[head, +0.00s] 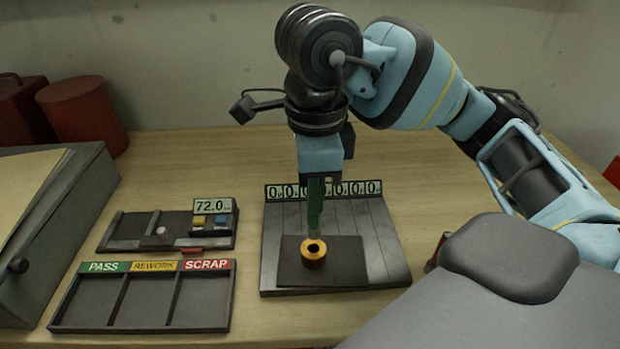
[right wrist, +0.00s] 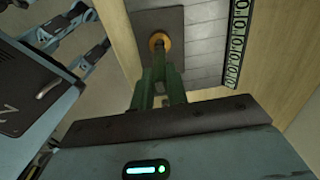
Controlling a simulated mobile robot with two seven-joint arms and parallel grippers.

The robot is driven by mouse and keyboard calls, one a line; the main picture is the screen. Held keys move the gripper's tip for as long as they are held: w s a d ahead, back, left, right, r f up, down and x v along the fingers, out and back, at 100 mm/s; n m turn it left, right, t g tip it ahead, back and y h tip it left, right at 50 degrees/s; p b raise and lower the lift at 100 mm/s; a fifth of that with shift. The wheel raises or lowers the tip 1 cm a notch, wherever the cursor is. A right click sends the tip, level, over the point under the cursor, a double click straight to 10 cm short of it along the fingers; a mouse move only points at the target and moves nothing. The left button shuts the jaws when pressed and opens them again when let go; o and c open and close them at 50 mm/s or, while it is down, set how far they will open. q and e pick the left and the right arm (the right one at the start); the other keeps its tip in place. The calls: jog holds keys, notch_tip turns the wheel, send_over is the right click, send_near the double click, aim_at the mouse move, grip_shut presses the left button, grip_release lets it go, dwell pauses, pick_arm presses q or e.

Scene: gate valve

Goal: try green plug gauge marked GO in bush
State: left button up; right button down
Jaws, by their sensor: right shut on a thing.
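The brass-coloured bush (head: 313,256) stands on the dark pad of the grey fixture, its round hole facing up. My right gripper (head: 316,200) points down just behind it in the head view and is shut on the green plug gauge (head: 315,219). The gauge's lower end overlaps the bush's rear rim in that view; I cannot tell whether they touch. In the right wrist view the fingers (right wrist: 159,88) point toward the bush (right wrist: 159,41). The GO mark is not readable. My left gripper does not show.
The grey fixture (head: 385,262) has a row of number plates along its back. Left of it lie a tray (head: 140,318) marked PASS, REWORK and SCRAP and a rack (head: 125,232) with a 72.0 display. A grey sloped box (head: 75,195) and red containers (head: 88,112) stand further left.

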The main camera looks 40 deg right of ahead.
aim_at(314, 225)
jog(key=shift+f+b, duration=0.6)
jog(key=shift+f, duration=0.85)
jog(key=shift+f, duration=0.25)
dwell(1.0)
jog(key=shift+r, duration=0.3)
dwell(0.7)
jog(key=shift+f, duration=0.3)
dwell(1.8)
jog(key=shift+d+r+p, duration=0.1)
jog(key=shift+r+p, duration=0.15)
jog(key=shift+p, duration=0.2)
dwell(1.8)
